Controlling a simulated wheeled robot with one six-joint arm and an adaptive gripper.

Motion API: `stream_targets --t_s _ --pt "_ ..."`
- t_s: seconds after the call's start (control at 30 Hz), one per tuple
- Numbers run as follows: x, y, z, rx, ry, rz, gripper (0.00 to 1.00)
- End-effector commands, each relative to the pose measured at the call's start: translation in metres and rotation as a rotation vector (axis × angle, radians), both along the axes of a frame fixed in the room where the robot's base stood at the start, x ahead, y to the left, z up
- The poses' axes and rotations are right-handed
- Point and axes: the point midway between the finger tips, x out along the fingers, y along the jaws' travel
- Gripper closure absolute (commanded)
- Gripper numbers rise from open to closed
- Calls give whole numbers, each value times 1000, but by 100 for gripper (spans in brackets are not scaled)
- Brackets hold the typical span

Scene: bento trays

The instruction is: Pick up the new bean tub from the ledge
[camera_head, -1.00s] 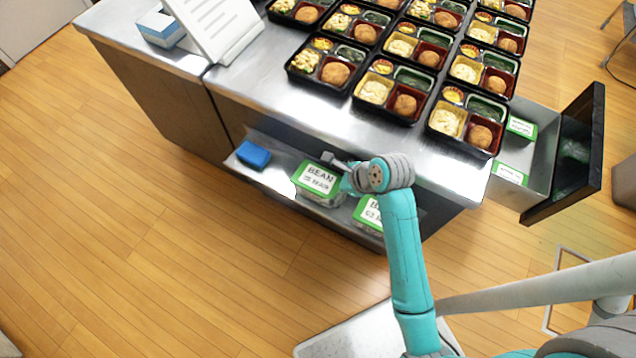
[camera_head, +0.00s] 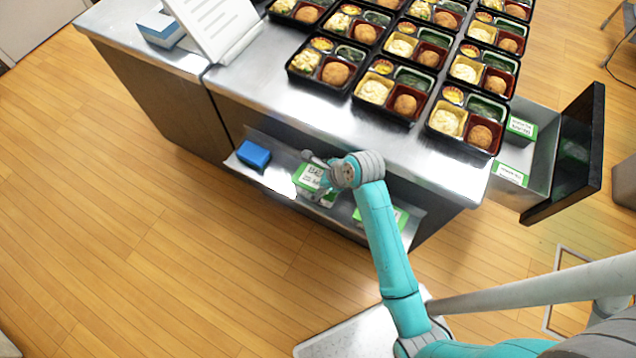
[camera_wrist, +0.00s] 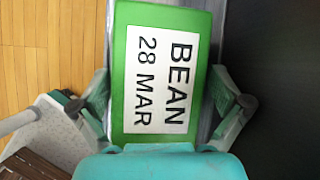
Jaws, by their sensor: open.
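A bean tub (camera_head: 306,182) with a green lid and white label sits on the ledge (camera_head: 280,188) below the counter. In the wrist view this tub (camera_wrist: 160,78) reads "BEAN 28 MAR" and fills the middle. My gripper (camera_head: 323,184) is over this tub, partly covering it. In the wrist view my gripper (camera_wrist: 162,100) is open, with one finger on each side of the lid; I cannot tell whether they touch it. A second green-lidded tub (camera_head: 401,215) sits to the right on the ledge, mostly hidden by my arm, its label unreadable.
A blue block (camera_head: 254,154) lies at the ledge's left end. The counter (camera_head: 270,92) above overhangs the ledge and holds several bento trays (camera_head: 325,64). An open drawer (camera_head: 548,160) with green-labelled tubs juts out at right. The wooden floor at left is clear.

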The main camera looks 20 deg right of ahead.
Motion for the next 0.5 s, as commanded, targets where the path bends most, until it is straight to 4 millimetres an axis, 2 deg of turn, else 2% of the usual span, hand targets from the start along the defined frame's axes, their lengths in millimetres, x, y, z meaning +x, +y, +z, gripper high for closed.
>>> stream_targets --t_s 0.03,0.23,0.27,0.5 --pt "0 0 0 0 0 0 5" --pt "0 0 0 0 0 0 55" --pt "0 0 0 1 -1 0 58" --pt "0 0 1 0 0 0 58"
